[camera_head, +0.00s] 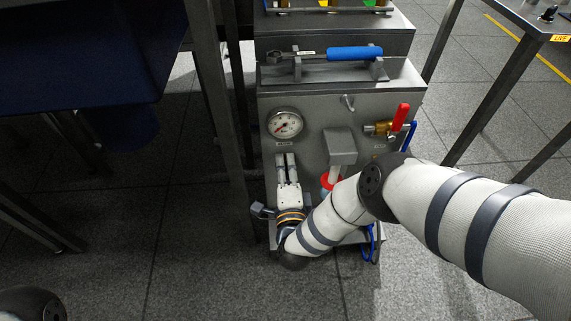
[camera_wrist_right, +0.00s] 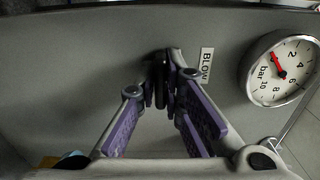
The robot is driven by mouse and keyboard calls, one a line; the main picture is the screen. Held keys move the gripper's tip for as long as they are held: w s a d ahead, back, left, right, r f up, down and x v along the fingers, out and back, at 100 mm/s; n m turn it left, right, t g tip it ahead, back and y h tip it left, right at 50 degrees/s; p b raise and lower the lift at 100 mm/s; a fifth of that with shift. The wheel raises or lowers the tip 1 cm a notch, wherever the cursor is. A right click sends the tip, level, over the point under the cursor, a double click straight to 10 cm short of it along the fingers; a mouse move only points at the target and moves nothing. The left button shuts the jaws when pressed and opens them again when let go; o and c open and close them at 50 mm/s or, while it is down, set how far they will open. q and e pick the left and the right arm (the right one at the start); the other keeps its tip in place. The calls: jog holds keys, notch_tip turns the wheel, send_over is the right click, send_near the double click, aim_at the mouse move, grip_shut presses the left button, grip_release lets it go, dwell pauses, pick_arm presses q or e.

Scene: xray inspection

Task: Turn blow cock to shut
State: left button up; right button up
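The blow cock sits on the grey front panel below the pressure gauge, beside the BLOW label (camera_wrist_right: 206,65) in the right wrist view. Only a dark piece of its handle (camera_wrist_right: 160,82) shows there, between my fingertips. My right gripper (camera_head: 286,158) reaches up against the panel in the head view and covers the cock. In the wrist view its purple-padded fingers (camera_wrist_right: 162,78) draw together at the tips around the dark handle, close to the panel. The handle's exact angle is hidden. My left gripper is out of view.
The gauge (camera_head: 285,124) is just above my gripper. A red-handled brass valve (camera_head: 399,118) and a grey block (camera_head: 340,147) over a red ring are to the right. A blue-handled wrench (camera_head: 353,53) lies on top. A table leg (camera_head: 222,110) stands close at left.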

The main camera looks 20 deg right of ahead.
jog(key=o, duration=0.4)
jog(key=v, duration=1.2)
jog(key=shift+s, duration=0.1)
